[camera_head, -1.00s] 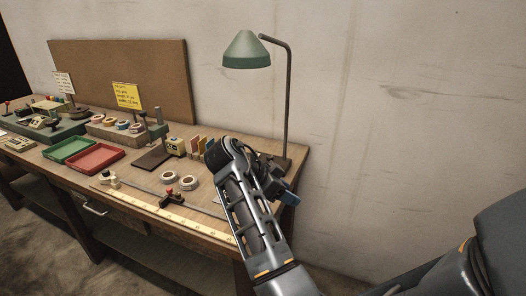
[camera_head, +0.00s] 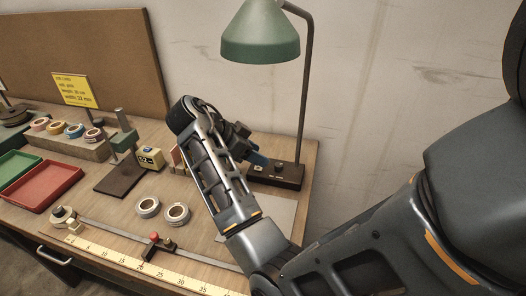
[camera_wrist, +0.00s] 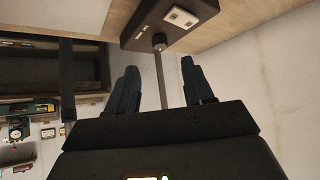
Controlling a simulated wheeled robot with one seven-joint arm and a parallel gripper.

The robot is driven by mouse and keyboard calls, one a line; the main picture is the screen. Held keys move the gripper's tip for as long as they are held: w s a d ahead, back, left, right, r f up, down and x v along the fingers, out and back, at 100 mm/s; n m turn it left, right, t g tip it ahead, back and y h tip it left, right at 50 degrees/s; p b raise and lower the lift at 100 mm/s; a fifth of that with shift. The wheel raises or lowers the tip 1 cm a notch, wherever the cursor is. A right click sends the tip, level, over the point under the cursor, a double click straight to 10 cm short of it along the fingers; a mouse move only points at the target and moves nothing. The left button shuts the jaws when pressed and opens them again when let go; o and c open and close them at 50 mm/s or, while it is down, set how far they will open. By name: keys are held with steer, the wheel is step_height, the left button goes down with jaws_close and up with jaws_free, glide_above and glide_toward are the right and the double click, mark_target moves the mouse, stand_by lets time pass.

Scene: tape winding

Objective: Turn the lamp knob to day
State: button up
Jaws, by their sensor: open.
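The lamp has a green shade (camera_head: 261,35) on a bent dark pole (camera_head: 305,90), above a dark base (camera_head: 285,180) at the right of the bench. A small light patch (camera_head: 258,168) and a dark knob-like spot (camera_head: 278,167) show on the base; the knob's setting is unreadable. In the wrist view the scene looks upside down, with the base (camera_wrist: 135,38) at the top, bearing a pale plate (camera_wrist: 180,17), and the pole (camera_wrist: 159,75) running down. My gripper (camera_wrist: 161,68) is open and empty. In the head view it (camera_head: 260,160) is just left of the base, partly covering it.
Two tape rolls (camera_head: 161,209), a ruler strip (camera_head: 130,264) and a rail with a red-topped slider (camera_head: 155,245) lie left of my arm. Red (camera_head: 42,187) and green trays stand farther left. A yellow note (camera_head: 74,90) stands behind. The wall is close behind the lamp.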

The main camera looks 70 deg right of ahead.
mark_target(277, 165)
steer(key=shift+b+x, duration=1.85)
steer(key=shift+x, duration=2.05)
steer(key=shift+r, duration=0.1)
jaws_close()
